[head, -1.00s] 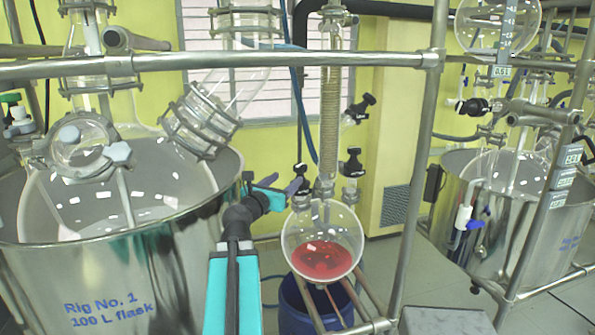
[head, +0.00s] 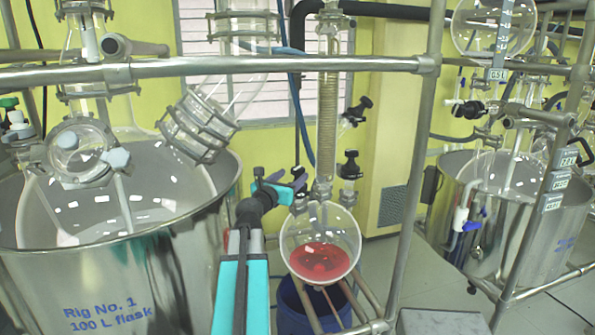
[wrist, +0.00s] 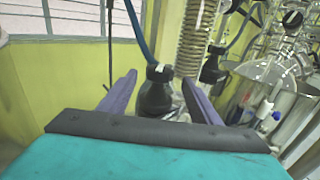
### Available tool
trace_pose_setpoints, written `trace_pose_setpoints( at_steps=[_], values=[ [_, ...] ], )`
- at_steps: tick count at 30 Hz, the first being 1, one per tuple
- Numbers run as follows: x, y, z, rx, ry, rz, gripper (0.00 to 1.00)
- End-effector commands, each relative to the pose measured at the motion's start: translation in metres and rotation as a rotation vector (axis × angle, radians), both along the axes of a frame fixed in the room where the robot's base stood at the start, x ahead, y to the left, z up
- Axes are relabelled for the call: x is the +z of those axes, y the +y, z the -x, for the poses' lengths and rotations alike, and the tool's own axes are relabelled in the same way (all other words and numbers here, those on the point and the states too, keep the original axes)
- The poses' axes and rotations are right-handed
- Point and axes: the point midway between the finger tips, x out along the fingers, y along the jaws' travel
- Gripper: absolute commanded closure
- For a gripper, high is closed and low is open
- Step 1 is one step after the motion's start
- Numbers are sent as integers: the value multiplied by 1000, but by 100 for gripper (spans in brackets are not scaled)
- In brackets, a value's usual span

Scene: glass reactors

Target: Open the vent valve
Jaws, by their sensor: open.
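My gripper (head: 288,187) is open, with two purple fingers, left of the neck of a round glass flask (head: 322,225) holding red liquid. In the wrist view my gripper (wrist: 158,80) has its fingers on either side of a black valve knob (wrist: 155,95), with gaps visible on both sides. In the head view this knob (head: 298,172) is partly hidden by the fingers. A second black knob (head: 350,165) stands right of the neck, also in the wrist view (wrist: 213,65). A third black knob (head: 360,108) sits higher up. No label shows which is the vent valve.
A steel rail (head: 360,64) crosses above my gripper, and a steel post (head: 412,190) stands to the right. A steel vessel marked Rig No. 1 (head: 110,285) is at left. A coiled glass column (head: 327,105) rises above the flask. A blue bin (head: 300,305) is below.

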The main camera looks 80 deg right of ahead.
Motion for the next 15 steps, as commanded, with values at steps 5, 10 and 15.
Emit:
trace_pose_setpoints(
  at_steps=[5,10,15],
  values=[
    [1,-20,5,-1,0,-1,43],
    [1,-36,9,0,1,0,43],
    [1,-49,13,0,1,0,43]
  ],
)
